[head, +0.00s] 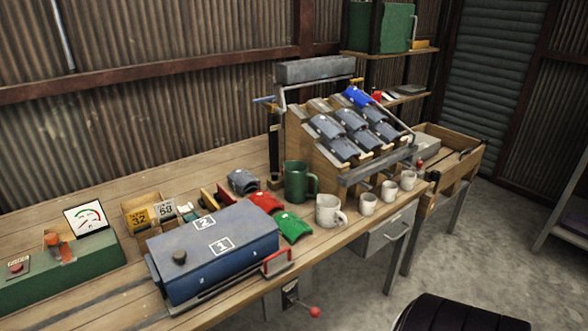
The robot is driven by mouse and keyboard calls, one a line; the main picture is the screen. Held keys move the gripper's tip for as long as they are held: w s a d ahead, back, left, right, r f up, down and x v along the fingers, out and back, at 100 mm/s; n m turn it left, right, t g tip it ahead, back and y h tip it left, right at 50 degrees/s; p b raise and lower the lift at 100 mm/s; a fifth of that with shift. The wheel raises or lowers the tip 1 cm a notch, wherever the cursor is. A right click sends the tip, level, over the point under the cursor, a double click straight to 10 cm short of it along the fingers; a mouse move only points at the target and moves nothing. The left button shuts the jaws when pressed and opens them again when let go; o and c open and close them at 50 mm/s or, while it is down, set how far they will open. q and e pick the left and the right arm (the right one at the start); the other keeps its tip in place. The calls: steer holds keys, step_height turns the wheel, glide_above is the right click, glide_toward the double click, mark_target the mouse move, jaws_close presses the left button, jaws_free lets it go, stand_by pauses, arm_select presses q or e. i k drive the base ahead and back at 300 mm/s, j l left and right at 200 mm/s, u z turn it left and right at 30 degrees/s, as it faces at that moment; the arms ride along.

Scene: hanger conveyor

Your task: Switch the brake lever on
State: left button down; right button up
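A lever with a red ball knob (314,312) shows at the bottom of the head view, below the table's front edge. Its short rod runs from the knob up and left to a small dark mounting plate (290,293) on a grey box. The knob hangs low and to the right of the plate. No label shows on it, so I cannot tell for sure that it is the brake lever. Neither of my grippers is in view.
A blue box (215,255) marked 1 and 2 stands on the wooden table (130,208). A green control box (85,266) with a gauge is at left. Mugs and a wooden rack (305,150) stand right. A dark ribbed object (455,314) rises at bottom right. Floor between is clear.

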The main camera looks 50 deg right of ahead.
mark_target(306, 308)
steer(key=z, duration=1.8)
steer(key=l+z, duration=0.2)
steer(key=z, duration=0.15)
steer(key=k, duration=0.05)
